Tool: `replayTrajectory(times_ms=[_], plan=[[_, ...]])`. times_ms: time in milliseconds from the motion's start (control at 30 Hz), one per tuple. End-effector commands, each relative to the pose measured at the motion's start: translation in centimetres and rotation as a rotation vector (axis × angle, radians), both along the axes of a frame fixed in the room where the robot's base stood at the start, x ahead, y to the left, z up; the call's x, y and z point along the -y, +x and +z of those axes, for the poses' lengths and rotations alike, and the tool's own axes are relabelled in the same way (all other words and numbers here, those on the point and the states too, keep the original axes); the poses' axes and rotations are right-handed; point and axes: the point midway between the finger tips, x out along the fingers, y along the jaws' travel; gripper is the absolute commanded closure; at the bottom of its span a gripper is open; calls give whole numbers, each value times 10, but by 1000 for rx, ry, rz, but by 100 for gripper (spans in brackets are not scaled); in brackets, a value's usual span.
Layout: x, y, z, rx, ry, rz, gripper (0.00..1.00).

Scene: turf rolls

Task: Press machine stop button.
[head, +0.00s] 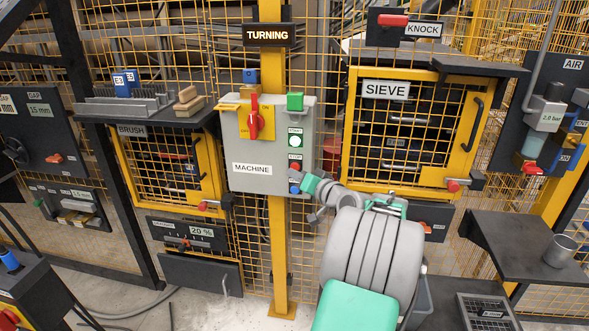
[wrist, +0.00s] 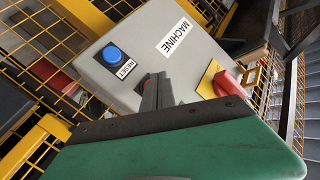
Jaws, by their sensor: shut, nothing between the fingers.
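The grey machine box (head: 262,178) hangs on a yellow post and carries the MACHINE label. On its right side is a column of buttons: a pale green start button (head: 295,141), a red stop button (head: 295,165) and a blue reset button (head: 294,189). My gripper (head: 299,174) is at the lower part of this column. In the wrist view my gripper (wrist: 154,88) has its fingers together, with tips over the red stop button (wrist: 143,86), which is mostly hidden. I cannot tell whether they touch. The blue reset button (wrist: 112,55) is beside them.
A red rotary switch (head: 254,119) on a yellow plate is on the same box; it also shows in the wrist view (wrist: 229,84). A lit sign (head: 269,35) above reads TURNING. Yellow mesh fencing and the SIEVE cage (head: 384,90) stand close by.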

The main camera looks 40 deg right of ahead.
Motion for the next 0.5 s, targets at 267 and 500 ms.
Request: replayTrajectory(times_ms=[267, 500], plan=[[2, 2, -1, 0, 0, 0, 100], [7, 6, 0, -1, 0, -1, 100]])
